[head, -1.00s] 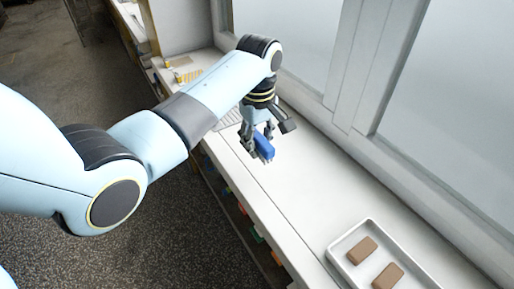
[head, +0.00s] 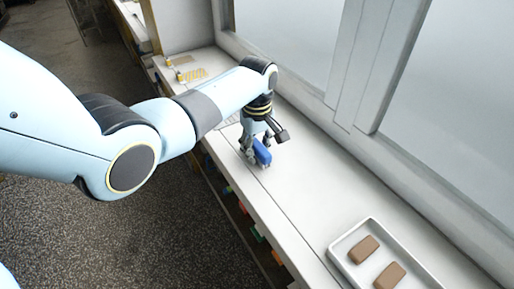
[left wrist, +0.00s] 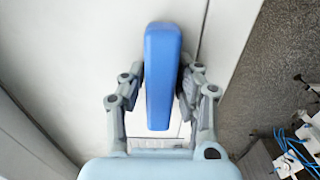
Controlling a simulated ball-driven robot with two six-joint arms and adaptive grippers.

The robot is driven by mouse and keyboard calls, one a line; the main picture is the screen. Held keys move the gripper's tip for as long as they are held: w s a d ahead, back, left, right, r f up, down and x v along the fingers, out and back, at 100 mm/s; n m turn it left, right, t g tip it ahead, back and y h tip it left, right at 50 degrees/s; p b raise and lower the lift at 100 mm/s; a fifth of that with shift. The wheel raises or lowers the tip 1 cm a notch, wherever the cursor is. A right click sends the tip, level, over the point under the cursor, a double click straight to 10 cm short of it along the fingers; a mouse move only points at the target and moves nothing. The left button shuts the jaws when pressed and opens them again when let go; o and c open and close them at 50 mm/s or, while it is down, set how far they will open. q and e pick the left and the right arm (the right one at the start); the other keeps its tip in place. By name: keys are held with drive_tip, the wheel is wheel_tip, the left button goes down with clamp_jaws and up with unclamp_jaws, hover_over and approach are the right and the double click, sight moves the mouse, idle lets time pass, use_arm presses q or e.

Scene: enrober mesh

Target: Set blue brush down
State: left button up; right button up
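The blue brush (head: 262,152) is in my left gripper (head: 255,152), over the white counter (head: 310,190). In the left wrist view the blue brush (left wrist: 160,75) lies between the two fingers of the left gripper (left wrist: 161,85), which press on its sides. The brush is close to the counter top; I cannot tell whether it touches it. Its underside is hidden. My right gripper is not in view.
A white tray (head: 334,254) with two brown blocks (head: 364,249) stands at the near right of the counter. Small yellow pieces (head: 192,74) lie at the far end. Window frames (head: 345,70) rise along the right. The counter between brush and tray is clear.

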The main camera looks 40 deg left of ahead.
sight(257, 144)
use_arm(q)
drive_tip(key=o, duration=0.4)
drive_tip(key=shift+c, duration=0.2)
drive_tip(key=shift+r, duration=0.1)
drive_tip(key=shift+r, duration=0.35)
wheel_tip(257, 144, up, 12)
drive_tip(key=shift+f+p, duration=0.25)
drive_tip(key=shift+p, duration=0.2)
drive_tip(key=shift+f, duration=0.1)
